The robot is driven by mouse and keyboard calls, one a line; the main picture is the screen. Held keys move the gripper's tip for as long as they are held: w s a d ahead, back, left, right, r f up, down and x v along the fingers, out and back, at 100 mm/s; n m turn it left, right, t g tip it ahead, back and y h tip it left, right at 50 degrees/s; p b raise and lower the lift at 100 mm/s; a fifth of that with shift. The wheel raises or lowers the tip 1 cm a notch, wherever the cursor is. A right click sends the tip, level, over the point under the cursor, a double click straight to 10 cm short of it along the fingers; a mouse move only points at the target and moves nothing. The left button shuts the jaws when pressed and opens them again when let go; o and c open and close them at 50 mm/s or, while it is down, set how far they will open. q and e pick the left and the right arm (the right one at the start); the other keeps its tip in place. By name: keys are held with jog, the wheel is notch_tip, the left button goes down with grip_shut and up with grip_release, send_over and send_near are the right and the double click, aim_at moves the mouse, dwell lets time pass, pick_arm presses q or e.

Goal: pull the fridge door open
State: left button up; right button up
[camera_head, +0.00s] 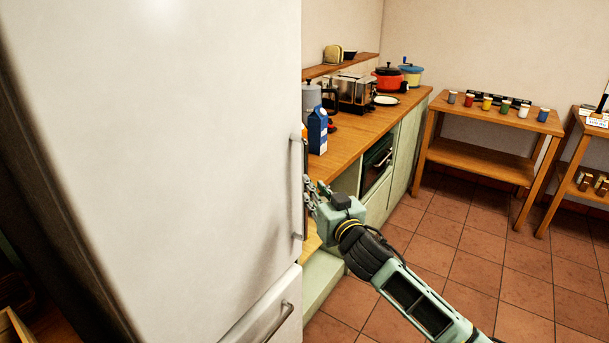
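The white fridge door (170,150) fills the left of the head view and looks closed. Its upright bar handle (305,165) runs along the door's right edge. My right gripper (311,194) reaches in from the lower right, with its fingers at the lower half of this handle. The fingers are small and overlap the handle, so I cannot tell whether they close around it or only lie beside it. My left gripper is not in view.
A lower fridge drawer with its own handle (278,322) is below the door. A wooden counter (348,142) beside the fridge holds a blue carton (317,130), a toaster (354,92) and a red pot (388,79).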

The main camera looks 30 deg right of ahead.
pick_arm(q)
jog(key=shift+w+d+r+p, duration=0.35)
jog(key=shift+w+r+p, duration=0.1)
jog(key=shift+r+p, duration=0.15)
pick_arm(e)
jog(key=w+d, duration=0.1)
jog(key=w, duration=0.6)
jog(key=shift+w+d+r, duration=0.15)
jog(key=shift+d+r, duration=0.05)
jog(key=shift+r, duration=0.15)
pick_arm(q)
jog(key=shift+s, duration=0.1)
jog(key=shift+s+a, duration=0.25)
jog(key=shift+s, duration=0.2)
pick_arm(e)
grip_shut()
